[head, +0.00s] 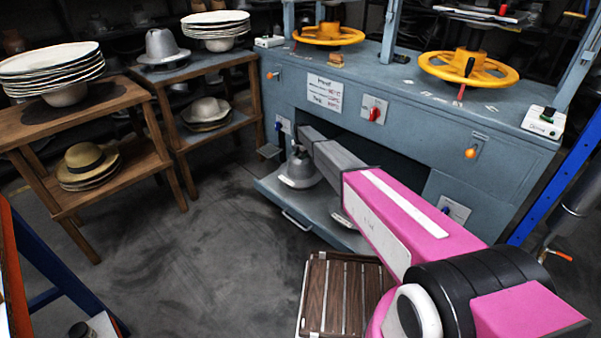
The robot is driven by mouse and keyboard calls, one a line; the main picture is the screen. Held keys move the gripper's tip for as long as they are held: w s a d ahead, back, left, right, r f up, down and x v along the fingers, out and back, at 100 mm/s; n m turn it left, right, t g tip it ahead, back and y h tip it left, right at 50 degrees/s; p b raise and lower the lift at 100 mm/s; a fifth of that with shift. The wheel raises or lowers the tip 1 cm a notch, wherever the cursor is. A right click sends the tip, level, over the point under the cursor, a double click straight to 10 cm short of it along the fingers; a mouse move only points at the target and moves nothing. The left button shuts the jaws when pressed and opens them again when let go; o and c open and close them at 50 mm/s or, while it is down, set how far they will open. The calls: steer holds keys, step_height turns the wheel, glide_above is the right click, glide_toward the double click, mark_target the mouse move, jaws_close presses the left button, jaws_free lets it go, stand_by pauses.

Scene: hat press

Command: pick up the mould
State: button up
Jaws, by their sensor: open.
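A grey metal mould (299,172), rounded with a narrow top and a flared base, sits on the low shelf (268,187) at the front of the press. Another grey hat-shaped mould (162,46) stands on the back wooden table. My pink arm reaches from the lower right toward the press. Its grey end with my gripper (306,136) is close above and beside the low mould's top in the picture. The gripper is open. The fingertips are small and dark, and I cannot tell whether they touch the mould. My arm hides part of the shelf and the press opening.
The blue-grey press (425,125) has yellow handwheels (470,68) above. Wooden tables at left hold stacked white plate-like pieces (52,68) and a straw hat (84,157). A slatted brown crate (340,295) lies below my arm. The floor at centre left is clear.

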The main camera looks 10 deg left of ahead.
jaws_close()
steer(key=shift+r, duration=0.1)
stand_by(0.3)
